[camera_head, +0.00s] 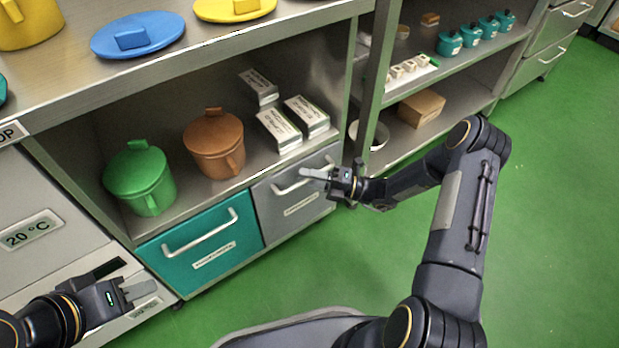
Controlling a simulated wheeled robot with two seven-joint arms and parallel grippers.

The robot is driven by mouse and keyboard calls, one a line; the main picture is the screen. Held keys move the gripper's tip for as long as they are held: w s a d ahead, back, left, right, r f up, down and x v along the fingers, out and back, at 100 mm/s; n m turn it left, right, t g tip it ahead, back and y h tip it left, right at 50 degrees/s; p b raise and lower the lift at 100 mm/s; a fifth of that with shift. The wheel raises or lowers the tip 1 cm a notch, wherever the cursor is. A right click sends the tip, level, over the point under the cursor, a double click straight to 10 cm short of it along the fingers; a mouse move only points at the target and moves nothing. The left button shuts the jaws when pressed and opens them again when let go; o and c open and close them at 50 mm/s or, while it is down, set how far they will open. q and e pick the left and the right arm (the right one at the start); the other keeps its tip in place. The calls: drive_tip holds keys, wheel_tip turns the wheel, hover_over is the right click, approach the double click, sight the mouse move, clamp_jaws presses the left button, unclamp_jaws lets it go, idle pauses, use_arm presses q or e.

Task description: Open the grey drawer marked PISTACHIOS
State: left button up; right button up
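The grey drawer (291,215) sits under the shelf, to the right of a teal drawer (190,272). Its front looks level with the teal one. Its label (300,205) is too small to read, and a light bar handle (288,188) crosses its upper part. My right gripper (308,174) is at the right part of this handle, its light fingertips overlapping it. I cannot tell whether it touches the handle or how far apart the fingers are. My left gripper (138,289) is at the lower left, away from the grey drawer; its finger gap is unclear.
A green lidded pot (140,180), a brown lidded pot (214,145) and several white boxes (279,127) stand on the shelf above the drawers. A blue lid (138,36) lies on the counter. Green floor in front of the drawers is clear.

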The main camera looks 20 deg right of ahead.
clamp_jaws()
drive_tip(key=shift+s, duration=0.1)
